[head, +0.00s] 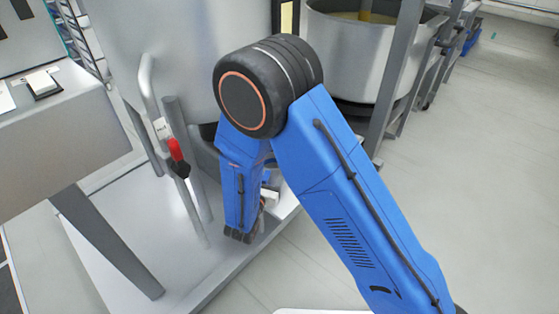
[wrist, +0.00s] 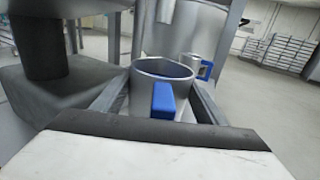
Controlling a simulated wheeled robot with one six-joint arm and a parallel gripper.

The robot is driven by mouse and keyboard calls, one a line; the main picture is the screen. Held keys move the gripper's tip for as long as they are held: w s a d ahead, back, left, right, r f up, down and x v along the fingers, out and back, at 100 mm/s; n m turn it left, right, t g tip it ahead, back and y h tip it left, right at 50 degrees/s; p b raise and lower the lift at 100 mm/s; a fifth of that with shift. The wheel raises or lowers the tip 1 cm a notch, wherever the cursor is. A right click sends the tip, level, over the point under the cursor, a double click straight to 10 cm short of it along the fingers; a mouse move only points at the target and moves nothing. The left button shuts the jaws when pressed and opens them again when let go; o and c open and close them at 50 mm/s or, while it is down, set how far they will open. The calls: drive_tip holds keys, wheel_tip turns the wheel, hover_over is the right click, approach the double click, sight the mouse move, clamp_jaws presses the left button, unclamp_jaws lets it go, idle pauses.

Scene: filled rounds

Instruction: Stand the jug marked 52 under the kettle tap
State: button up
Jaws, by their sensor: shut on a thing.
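A metal jug (wrist: 145,92) with a blue handle (wrist: 163,100) stands upright between the fingers of my gripper (wrist: 160,82) in the wrist view. The fingers are shut on its sides, and the handle faces the camera. No number shows on it, so I cannot tell if it is marked 52. In the head view my blue arm hides most of the gripper and the jug. The large steel kettle (head: 170,50) is at upper left, with a red-handled tap or valve (head: 177,152) on a pipe at its front. The tap's outlet is not clear.
A second jug with a blue handle (wrist: 205,69) stands beyond the held one. A steel platform (head: 115,245) lies below the kettle, and a bench (head: 60,120) is at left. Another vat (head: 350,55) stands behind my arm. The floor at right is clear.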

sight(269, 182)
drive_tip(key=shift+w+d+f, duration=0.4)
drive_tip(key=shift+w+f, duration=0.2)
drive_tip(key=shift+w, duration=0.85)
drive_tip(key=shift+w+d+f, duration=0.45)
drive_tip(key=shift+w+f, duration=0.1)
drive_tip(key=shift+w, duration=0.85)
drive_tip(key=shift+w+d+f, duration=0.4)
drive_tip(key=shift+w+f, duration=0.2)
drive_tip(key=shift+w, duration=0.85)
drive_tip(key=shift+f, duration=0.1)
drive_tip(key=o, duration=1.3)
drive_tip(key=shift+c, duration=0.2)
drive_tip(key=v, duration=1.2)
